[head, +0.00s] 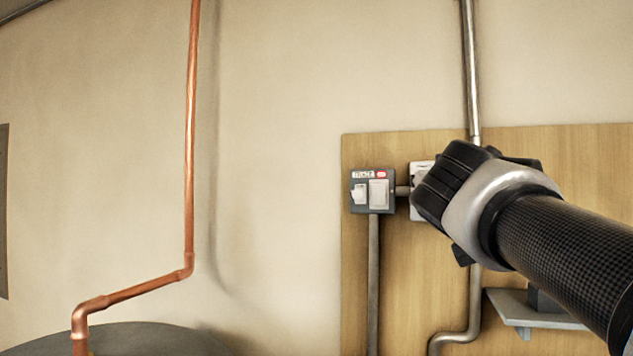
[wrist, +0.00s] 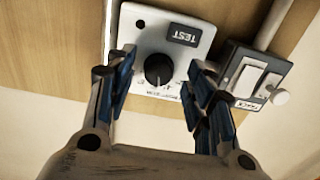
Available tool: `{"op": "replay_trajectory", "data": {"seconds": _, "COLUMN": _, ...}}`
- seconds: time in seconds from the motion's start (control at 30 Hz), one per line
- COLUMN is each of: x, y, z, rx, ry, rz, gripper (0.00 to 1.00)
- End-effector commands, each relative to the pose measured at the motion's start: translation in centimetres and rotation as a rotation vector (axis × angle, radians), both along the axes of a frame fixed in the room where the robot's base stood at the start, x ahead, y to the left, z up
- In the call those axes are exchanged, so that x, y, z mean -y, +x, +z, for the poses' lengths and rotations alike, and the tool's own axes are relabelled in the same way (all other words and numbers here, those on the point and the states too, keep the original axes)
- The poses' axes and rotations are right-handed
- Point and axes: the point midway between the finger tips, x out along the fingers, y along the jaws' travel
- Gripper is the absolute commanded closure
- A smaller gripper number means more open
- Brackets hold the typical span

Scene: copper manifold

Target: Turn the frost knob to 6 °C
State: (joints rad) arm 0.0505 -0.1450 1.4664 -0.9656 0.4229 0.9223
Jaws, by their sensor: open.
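The frost knob (wrist: 158,70) is a round black dial with a light pointer mark, on a white control plate (wrist: 145,38). The plate appears upside down in the wrist view, with a black TEST label (wrist: 184,34) and scale marks partly visible beside the knob; the numbers are too small to read. My gripper (wrist: 162,64) is open, its two blue-padded fingers on either side of the knob with visible gaps. I cannot tell how deep the fingertips reach. In the head view my gripper (head: 428,190) covers most of the white plate (head: 416,172) and hides the knob.
A grey TRACE switch box (head: 371,191) sits left of the plate in the head view, and close to one finger in the wrist view (wrist: 255,78). Both are on a wooden board (head: 400,290). A metal conduit (head: 470,70) and a small shelf (head: 530,308) are nearby.

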Motion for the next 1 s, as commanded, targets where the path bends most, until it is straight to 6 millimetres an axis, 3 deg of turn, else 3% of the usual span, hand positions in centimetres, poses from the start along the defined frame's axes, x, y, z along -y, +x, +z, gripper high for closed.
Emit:
{"op": "replay_trajectory", "data": {"seconds": 0.4, "x": 0.36, "y": 0.79, "z": 0.00, "rx": 0.001, "ry": 0.000, "rz": 0.000, "gripper": 0.51}}
{"op": "replay_trajectory", "data": {"seconds": 1.0, "x": 0.33, "y": 0.77, "z": 0.00, "rx": 0.001, "ry": 0.000, "rz": 0.000, "gripper": 0.91}}
